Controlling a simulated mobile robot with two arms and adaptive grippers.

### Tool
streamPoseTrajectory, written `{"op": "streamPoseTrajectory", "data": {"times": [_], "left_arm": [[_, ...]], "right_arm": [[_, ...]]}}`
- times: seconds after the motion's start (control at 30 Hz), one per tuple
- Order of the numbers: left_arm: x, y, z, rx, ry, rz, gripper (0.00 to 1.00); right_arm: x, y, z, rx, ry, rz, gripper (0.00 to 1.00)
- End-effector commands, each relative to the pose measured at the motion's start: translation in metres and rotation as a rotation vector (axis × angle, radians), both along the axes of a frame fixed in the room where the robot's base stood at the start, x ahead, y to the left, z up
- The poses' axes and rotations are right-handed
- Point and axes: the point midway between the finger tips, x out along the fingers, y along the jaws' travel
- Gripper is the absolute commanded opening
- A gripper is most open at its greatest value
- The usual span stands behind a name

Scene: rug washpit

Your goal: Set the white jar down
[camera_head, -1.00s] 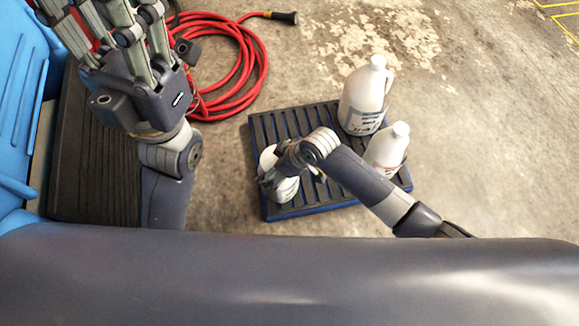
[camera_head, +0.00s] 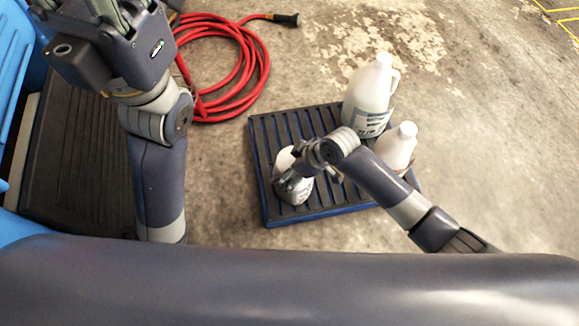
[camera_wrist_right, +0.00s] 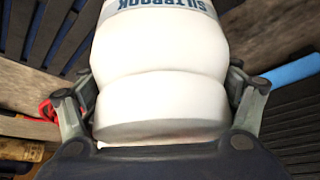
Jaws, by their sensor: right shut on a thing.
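The white jar (camera_head: 287,160) is over the left part of a dark slatted platform with blue edges (camera_head: 268,212) in the head view. My right gripper (camera_head: 293,185) is shut around it. In the right wrist view the jar (camera_wrist_right: 160,100) fills the middle between the two fingers, with dark label lettering at the top. I cannot tell whether its base touches the slats. My left gripper (camera_head: 105,12) is at the upper left, away from the platform. Its fingertips are cut off by the frame's top edge.
A large white jug (camera_head: 368,95) and a smaller white bottle (camera_head: 397,148) stand on the platform's right side. A coiled red hose (camera_head: 262,75) lies on the concrete behind. A dark ribbed surface (camera_head: 75,165) and blue plastic (camera_head: 12,100) are at the left. Slats behind the jar are clear.

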Motion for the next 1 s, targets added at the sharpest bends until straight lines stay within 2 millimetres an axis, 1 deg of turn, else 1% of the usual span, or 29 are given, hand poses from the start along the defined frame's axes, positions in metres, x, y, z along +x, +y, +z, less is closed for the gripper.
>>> {"op": "streamPoseTrajectory", "data": {"times": [0.03,0.17,0.2,0.23,0.27,0.63,0.73,0.83,0.9,1.0], "left_arm": [[0.000,0.000,0.000,0.000,0.000,0.000,0.40],[0.000,0.000,0.000,0.000,0.000,0.000,0.40],[0.000,0.000,0.000,0.000,0.000,0.000,0.40],[0.000,0.000,0.000,0.000,0.000,0.000,0.40],[0.000,0.000,0.000,0.000,0.000,0.000,0.40],[0.000,0.000,0.000,0.000,0.000,-0.001,0.40],[0.000,0.000,0.001,0.000,-0.001,-0.001,0.40],[-0.001,0.000,0.006,-0.002,-0.002,-0.001,0.40],[0.006,0.001,-0.001,-0.002,0.038,-0.001,0.40],[0.011,0.002,-0.005,-0.004,0.074,-0.003,0.40]], "right_arm": [[0.001,0.001,0.003,0.004,-0.004,0.000,0.30],[0.001,0.001,0.001,0.004,-0.003,-0.001,0.30],[0.000,0.000,-0.002,0.000,0.000,0.000,0.89],[0.000,0.000,-0.002,-0.001,0.000,0.000,0.96],[0.000,0.000,-0.002,-0.001,0.000,0.000,1.00],[0.000,0.000,-0.001,0.000,0.000,0.000,1.00],[0.000,0.000,0.002,0.000,0.000,0.000,1.00],[-0.002,-0.004,0.010,-0.001,0.000,-0.001,1.00],[-0.003,-0.008,0.019,-0.001,0.000,-0.001,1.00],[-0.007,-0.017,0.035,-0.003,-0.001,-0.001,1.00]]}}
